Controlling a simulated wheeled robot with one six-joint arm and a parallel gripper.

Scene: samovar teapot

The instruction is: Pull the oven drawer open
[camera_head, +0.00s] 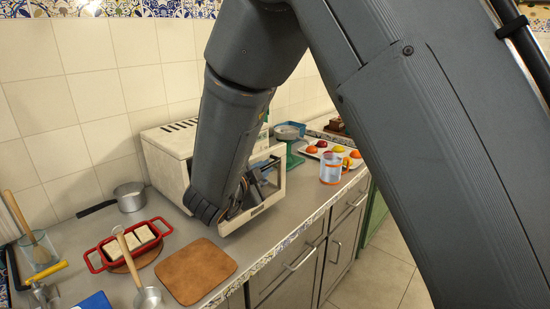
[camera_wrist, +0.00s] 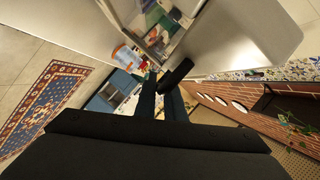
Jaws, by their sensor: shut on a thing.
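The white oven (camera_head: 168,162) stands on the counter against the tiled wall. A pale frame (camera_head: 279,178) with an opening shows at its front, mostly behind my arm. I cannot tell whether it is the drawer or the door, or how far it stands out. My gripper (camera_head: 258,183) is at this front, partly hidden by my wrist. In the wrist view my gripper's dark fingers (camera_wrist: 162,92) are at a short dark bar (camera_wrist: 178,72), which looks like a handle beside a pale panel (camera_wrist: 245,35). My gripper is shut on this bar; the exact contact is unclear.
A brown board (camera_head: 197,271), a red dish (camera_head: 97,262) and a small pot (camera_head: 130,196) are left of the oven. A cup (camera_head: 330,168), a green scale (camera_head: 293,155) and a fruit tray (camera_head: 318,142) are right. Cabinets (camera_head: 290,275) are below.

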